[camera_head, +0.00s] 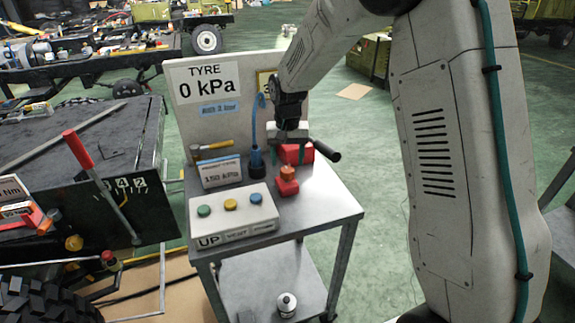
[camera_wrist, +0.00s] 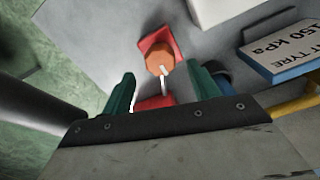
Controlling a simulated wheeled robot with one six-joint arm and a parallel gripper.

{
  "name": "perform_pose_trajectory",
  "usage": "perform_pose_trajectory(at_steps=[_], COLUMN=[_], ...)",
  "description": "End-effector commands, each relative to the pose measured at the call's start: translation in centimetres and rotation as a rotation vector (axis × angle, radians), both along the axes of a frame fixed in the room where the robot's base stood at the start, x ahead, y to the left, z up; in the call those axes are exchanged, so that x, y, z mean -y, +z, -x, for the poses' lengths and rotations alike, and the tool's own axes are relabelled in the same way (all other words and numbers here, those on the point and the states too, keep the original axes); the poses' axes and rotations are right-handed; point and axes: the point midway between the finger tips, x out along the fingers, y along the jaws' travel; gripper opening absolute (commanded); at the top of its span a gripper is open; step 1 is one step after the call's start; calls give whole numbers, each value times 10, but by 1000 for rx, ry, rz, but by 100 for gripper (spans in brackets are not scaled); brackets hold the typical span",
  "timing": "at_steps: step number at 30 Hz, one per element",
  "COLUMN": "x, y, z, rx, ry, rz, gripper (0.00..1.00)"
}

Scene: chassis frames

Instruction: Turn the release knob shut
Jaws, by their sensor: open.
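The release knob (camera_head: 288,174) is orange and sits on a small red block (camera_head: 287,188) on the metal trolley. In the wrist view the knob (camera_wrist: 159,61) looks many-sided, with a white pointer mark running down towards my gripper. My gripper (camera_head: 289,153) is above the trolley, just behind the knob in the head view. In the wrist view its two green fingers stand apart with nothing held between them (camera_wrist: 161,83). The knob lies just beyond the fingertips, roughly centred between them, and I see no contact. Part of the red body is hidden behind my gripper.
A box with green, yellow and blue buttons (camera_head: 232,215) stands in front. A sign (camera_head: 221,172) and a blue hose fitting (camera_head: 257,163) are left of my gripper. A black cylinder (camera_head: 327,151) sticks out right. A board reading 0 kPa (camera_head: 210,130) stands behind.

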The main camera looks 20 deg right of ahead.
Motion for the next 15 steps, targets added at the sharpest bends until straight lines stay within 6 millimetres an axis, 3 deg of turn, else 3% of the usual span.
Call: perform_pose_trajectory(at_steps=[6, 15], x=[1, 1], y=[35, 45], z=[-1, 0], rx=[3, 1], ry=[-1, -1], rz=[0, 0], gripper=[60, 60])
